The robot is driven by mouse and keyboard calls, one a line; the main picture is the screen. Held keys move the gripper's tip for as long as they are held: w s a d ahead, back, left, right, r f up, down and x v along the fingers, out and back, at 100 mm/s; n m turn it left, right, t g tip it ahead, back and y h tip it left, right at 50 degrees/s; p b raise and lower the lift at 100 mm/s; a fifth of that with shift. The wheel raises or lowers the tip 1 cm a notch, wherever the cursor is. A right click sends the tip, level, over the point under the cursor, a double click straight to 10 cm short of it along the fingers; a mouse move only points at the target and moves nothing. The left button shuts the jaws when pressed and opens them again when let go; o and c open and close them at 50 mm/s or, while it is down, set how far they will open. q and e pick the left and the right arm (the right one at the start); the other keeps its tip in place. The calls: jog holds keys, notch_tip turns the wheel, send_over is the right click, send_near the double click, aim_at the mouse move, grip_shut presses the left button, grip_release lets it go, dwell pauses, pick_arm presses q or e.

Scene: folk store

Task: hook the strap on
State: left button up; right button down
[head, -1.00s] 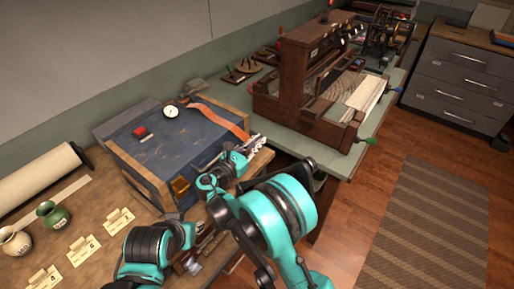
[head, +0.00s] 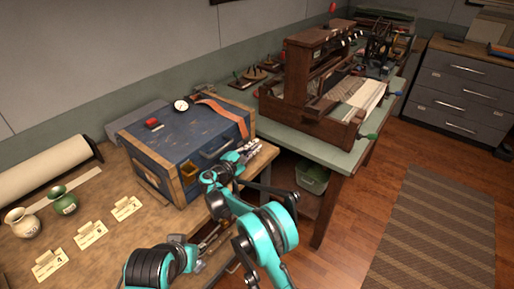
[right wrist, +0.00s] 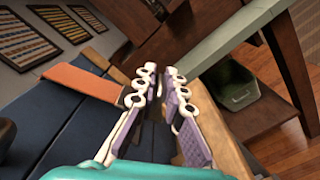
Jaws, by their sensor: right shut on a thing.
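The orange strap (head: 222,112) lies across the lid of the blue wooden-edged case (head: 175,150) and runs to its right front edge. It also shows in the right wrist view (right wrist: 85,84), where its end goes behind a finger. My right gripper (head: 250,149) is at the case's right front corner, shut on the strap; the fingers hide the gripped part. The wrist view shows its purple-padded fingers (right wrist: 160,95). A brass-coloured catch (head: 188,169) and a handle (head: 216,149) are on the case front. My left gripper (head: 212,240) is low by the bench edge, partly hidden.
A round dial (head: 181,105) and a red block (head: 153,123) sit on the lid. Two small jugs (head: 62,200), several label cards (head: 90,234) and a paper roll (head: 45,165) lie left. A loom (head: 315,85) stands on the green table; a green bin (head: 312,178) is below.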

jog(key=shift+w+a+f+b, duration=0.3)
jog(key=shift+w+a+f, duration=0.25)
jog(key=shift+a+f, duration=0.25)
jog(key=c, duration=1.8)
grip_release()
jog(key=shift+o, duration=0.8)
jog(key=shift+w+f, duration=0.15)
jog(key=v, duration=0.7)
jog(key=shift+s, duration=0.2)
jog(key=shift+a, duration=0.15)
